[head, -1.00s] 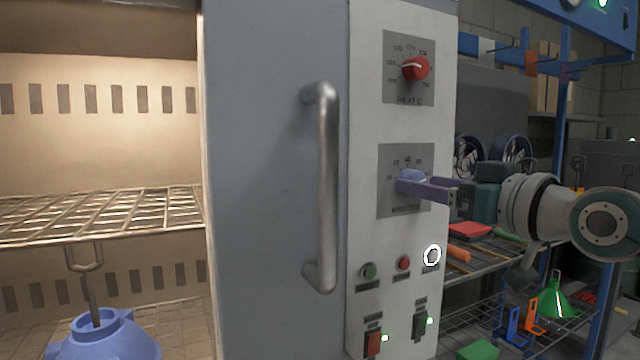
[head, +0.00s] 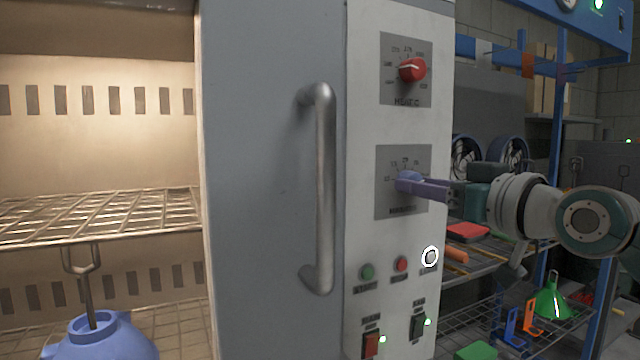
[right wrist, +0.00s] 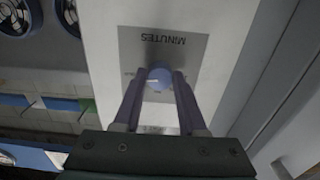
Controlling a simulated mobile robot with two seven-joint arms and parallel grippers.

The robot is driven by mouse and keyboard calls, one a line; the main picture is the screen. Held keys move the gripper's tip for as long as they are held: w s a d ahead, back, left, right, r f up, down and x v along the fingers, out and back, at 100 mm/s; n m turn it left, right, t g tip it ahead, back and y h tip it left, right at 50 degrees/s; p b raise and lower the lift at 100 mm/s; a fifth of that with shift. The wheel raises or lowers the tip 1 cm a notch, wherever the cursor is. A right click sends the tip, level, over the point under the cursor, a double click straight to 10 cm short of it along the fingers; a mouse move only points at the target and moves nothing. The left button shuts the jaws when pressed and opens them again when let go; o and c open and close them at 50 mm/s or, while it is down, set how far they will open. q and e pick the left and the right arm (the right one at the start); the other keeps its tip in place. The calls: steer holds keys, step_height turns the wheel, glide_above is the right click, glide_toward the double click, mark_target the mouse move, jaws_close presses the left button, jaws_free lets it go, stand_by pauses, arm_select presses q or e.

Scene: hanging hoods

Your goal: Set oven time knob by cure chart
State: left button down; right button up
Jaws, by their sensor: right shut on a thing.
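The time knob is the blue knob (right wrist: 159,77) on the lower grey dial plate (head: 385,206), marked MINUTES in the right wrist view. My right gripper (head: 408,183) reaches in from the right in the head view and is shut on this knob. In the right wrist view its two purple fingers (right wrist: 158,84) sit on either side of the knob. In the head view the fingers hide most of the knob, and its pointer cannot be read. The cure chart is not recognisable in these frames. My left gripper is not in view.
A red heat knob (head: 412,69) sits above on the same panel. Below are green and red buttons, a white-ringed lamp (head: 430,257) and two switches. The oven's vertical handle (head: 323,190) is left of the panel. A blue hood (head: 104,338) hangs under the wire rack (head: 100,214).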

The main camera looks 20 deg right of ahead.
jaws_close()
steer(key=shift+n, duration=0.3)
steer(key=shift+n+p, duration=0.85)
steer(key=shift+n, duration=2.75)
